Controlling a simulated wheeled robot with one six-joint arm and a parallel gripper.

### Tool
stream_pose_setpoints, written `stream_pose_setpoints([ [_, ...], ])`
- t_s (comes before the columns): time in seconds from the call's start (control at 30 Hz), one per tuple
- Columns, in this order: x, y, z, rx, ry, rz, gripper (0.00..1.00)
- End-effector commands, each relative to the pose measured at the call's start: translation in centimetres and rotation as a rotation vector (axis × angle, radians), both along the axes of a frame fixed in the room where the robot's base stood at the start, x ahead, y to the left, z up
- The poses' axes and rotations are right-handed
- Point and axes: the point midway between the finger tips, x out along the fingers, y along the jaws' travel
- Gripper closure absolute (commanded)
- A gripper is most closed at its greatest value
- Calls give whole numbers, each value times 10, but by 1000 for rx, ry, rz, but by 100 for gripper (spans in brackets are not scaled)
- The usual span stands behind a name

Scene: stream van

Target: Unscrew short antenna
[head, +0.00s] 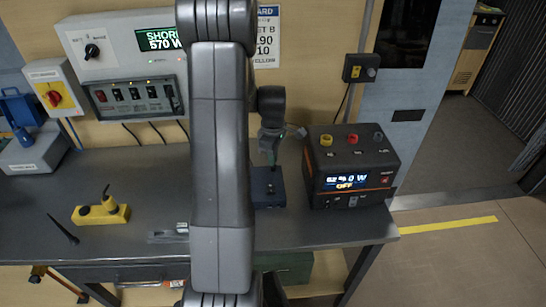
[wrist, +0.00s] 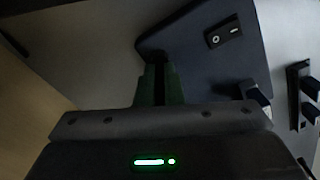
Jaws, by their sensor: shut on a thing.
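A dark blue box (head: 268,190) stands on the grey bench, partly hidden behind my arm in the head view. In the wrist view the box (wrist: 195,50) shows a black rocker switch (wrist: 223,32) on its face. My gripper (head: 271,157) points down over the box. Its green fingers (wrist: 160,82) are shut on a thin dark upright piece (wrist: 160,78) at the box, which looks like the short antenna. Most of that piece is hidden between the fingers, so its thread and seating cannot be seen.
A black power unit (head: 350,165) reading OFF stands close right of the box. A yellow block (head: 101,215) and a thin black rod (head: 63,229) lie on the left of the bench (head: 150,195). A switch panel (head: 135,97) is on the wall behind.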

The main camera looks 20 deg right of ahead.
Motion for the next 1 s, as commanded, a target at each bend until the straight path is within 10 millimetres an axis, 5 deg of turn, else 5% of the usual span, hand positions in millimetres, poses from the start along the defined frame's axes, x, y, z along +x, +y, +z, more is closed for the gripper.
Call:
stream_pose_setpoints([
  [0.57, 0, 0, 0, 0, 0, 187, 100],
  [1.0, 0, 0, 0, 0, 0, 513, 100],
])
